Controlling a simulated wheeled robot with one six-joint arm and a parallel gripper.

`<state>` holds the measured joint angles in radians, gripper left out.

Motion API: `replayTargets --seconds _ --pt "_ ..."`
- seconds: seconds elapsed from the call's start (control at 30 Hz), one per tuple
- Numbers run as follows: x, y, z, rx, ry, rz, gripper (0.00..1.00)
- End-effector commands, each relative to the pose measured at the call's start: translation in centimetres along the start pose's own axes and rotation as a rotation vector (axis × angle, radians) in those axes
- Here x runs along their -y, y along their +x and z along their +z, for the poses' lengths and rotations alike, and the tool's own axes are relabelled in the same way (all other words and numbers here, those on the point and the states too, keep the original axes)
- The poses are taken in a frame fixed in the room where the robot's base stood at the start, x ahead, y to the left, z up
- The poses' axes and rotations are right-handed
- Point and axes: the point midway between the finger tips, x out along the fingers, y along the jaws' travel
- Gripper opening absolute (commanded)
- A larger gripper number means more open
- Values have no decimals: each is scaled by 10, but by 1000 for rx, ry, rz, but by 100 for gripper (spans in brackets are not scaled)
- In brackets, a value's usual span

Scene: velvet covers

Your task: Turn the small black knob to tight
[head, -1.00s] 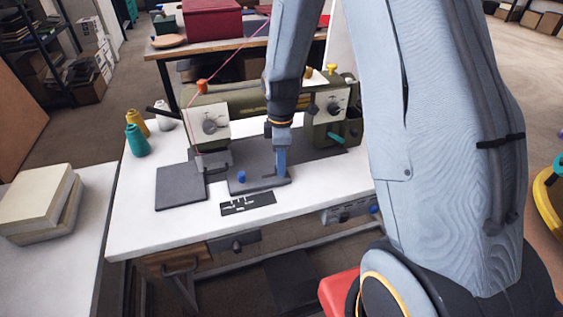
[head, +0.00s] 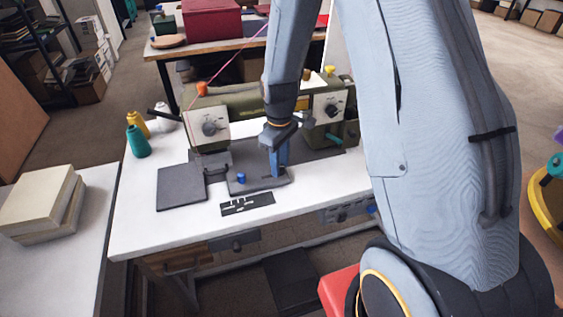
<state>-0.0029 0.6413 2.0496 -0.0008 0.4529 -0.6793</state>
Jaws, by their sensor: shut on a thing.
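My gripper (head: 275,172) points down at a dark grey plate (head: 250,187) on the white sewing table. Its blue fingers are shut on a small dark thing at the plate's right part, which I take to be the small black knob; the fingers hide most of it. A blue knob (head: 241,178) stands on the same plate, left of my gripper and apart from it. A black label strip (head: 247,204) with white marks lies in front of the plate. The marks are too small to read.
An olive sewing machine (head: 240,103) with two dials stands close behind my gripper. Teal (head: 138,142) and yellow (head: 137,122) thread cones stand at the left. A dark square pad (head: 181,187) lies left of the plate. The white tabletop (head: 135,215) is clear at front left.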

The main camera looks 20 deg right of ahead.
Motion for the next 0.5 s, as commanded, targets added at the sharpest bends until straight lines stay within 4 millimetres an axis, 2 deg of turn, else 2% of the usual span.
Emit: replayTargets --seconds 0.5 --pt "-1 -2 -3 -8 467 2 6"
